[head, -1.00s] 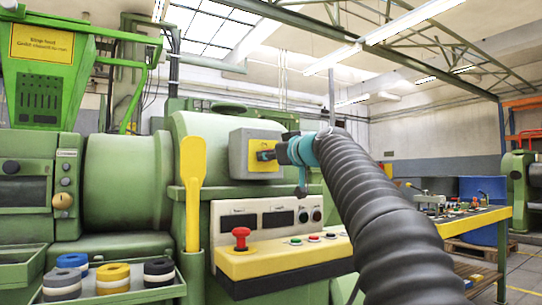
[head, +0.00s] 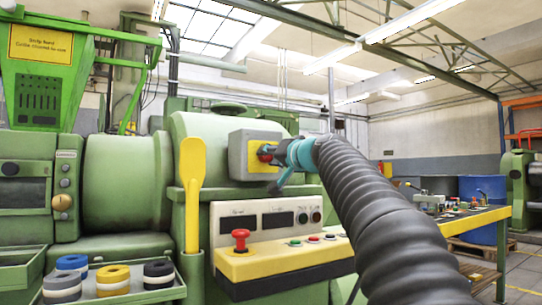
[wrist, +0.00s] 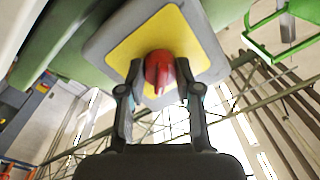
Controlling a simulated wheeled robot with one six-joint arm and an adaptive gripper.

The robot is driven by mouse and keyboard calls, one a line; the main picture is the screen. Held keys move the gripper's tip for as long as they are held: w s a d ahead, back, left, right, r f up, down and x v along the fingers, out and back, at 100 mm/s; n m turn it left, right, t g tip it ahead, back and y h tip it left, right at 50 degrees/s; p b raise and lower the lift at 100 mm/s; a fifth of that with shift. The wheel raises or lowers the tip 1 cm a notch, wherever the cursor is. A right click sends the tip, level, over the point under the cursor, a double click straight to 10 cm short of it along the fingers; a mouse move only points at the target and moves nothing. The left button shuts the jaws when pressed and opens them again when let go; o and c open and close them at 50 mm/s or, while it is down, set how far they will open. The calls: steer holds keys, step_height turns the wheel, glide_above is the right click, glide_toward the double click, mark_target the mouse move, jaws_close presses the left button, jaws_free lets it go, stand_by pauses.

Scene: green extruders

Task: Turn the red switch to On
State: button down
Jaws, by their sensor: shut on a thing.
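The red switch (head: 264,153) is a rounded knob on a yellow plate on a grey box (head: 237,155), mounted on the green machine. In the wrist view the red knob (wrist: 159,68) sits in the middle of the yellow plate (wrist: 190,45), with its handle between my fingers. My gripper (wrist: 160,82) is shut on the knob, one finger on each side. In the head view my gripper (head: 274,156) is at the box, and my arm comes in from the lower right. No On or Off marking is readable.
Below the box is a control panel with a red mushroom button (head: 240,239) on a yellow ledge. A yellow paddle (head: 192,190) stands left of the box. Rings sit in a tray (head: 150,296) at lower left. A yellow-edged table (head: 488,217) is at right.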

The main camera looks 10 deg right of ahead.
steer(key=m+p, duration=0.1)
steer(key=m, duration=0.3)
steer(key=shift+m, duration=0.4)
steer(key=shift+m+p, duration=0.75)
steer(key=shift+m, duration=1.45)
steer(key=c, duration=0.8)
jaws_free()
steer(key=shift+s, duration=0.1)
steer(key=v, duration=1.1)
steer(key=shift+s+f, duration=0.2)
steer(key=shift+s, duration=0.25)
